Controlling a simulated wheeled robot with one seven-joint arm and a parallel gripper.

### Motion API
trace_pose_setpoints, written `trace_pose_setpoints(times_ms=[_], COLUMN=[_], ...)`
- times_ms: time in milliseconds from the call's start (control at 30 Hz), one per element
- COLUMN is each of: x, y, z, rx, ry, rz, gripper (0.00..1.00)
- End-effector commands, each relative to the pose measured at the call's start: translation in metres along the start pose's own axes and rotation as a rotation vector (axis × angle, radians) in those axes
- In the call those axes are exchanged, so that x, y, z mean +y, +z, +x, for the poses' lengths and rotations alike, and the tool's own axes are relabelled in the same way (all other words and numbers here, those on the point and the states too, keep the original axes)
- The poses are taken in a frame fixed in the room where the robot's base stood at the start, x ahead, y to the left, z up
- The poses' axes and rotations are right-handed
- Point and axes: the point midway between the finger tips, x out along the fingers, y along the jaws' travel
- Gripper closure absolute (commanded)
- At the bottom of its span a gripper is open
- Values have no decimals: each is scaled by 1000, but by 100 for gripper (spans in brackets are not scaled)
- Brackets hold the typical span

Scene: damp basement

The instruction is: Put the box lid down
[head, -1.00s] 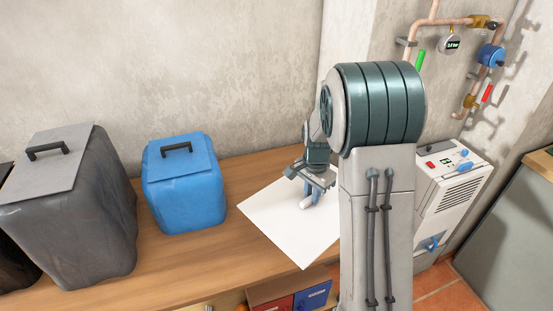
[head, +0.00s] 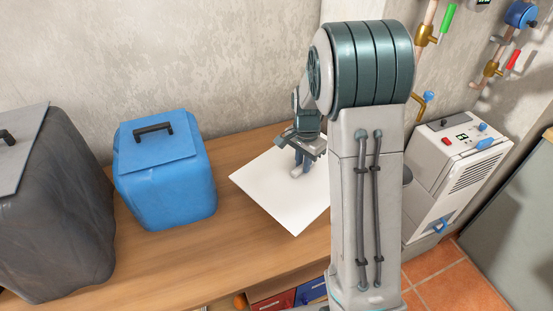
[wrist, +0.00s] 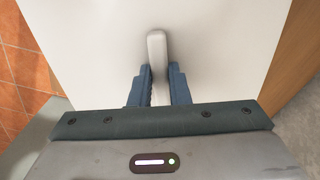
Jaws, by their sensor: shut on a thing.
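The box lid (head: 268,192) is a flat white square panel with a pale bar handle. My gripper (head: 299,168) is shut on this handle from above, in the head view right of the blue box. In the wrist view the blue fingers of my gripper (wrist: 158,78) stand on both sides of the handle (wrist: 156,45), and the white lid (wrist: 95,50) fills most of the picture. The lid is about level over the right part of the wooden bench (head: 235,150). I cannot tell whether it touches the bench top.
A blue box (head: 168,185) with a black-handled lid stands left of the white lid. A larger dark grey box (head: 60,215) stands at the far left. A white dehumidifier-like machine (head: 455,180) stands on the tiled floor (head: 440,280) at the right. Bare bench shows before the blue box.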

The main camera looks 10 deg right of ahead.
Motion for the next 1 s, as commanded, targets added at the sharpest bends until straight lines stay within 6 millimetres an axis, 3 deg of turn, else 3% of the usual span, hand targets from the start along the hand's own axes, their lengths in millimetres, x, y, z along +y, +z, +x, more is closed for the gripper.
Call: trace_pose_setpoints(times_ms=[100, 367, 1000], x=[0, -5, -124], y=[0, -2, -51], z=[22, 33, 32], rx=[0, 1, 1], ry=[0, -1, -1], rz=[0, -1, -1], gripper=[100, 100, 100])
